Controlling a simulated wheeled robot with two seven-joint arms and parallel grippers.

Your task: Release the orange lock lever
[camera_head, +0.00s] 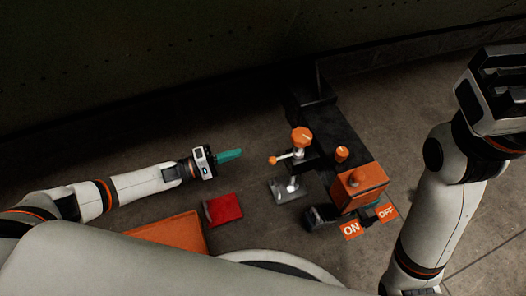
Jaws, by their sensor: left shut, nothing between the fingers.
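An orange-tipped lever (274,160) sticks out to the left from a silver post with an orange knob (301,137) on top. The post stands beside a dark machine frame (320,150). I cannot tell for sure which orange part is the lock lever. My left gripper (231,156) has teal fingers, which are shut and empty. They point right toward the lever's orange tip, with a gap between them.
An orange box (359,186) with a button sits on the frame, above an ON label (350,230) and an OFF label (387,213). A red block (223,209) and an orange panel (167,233) lie in front of my left arm. A dark curved wall (150,60) closes the back.

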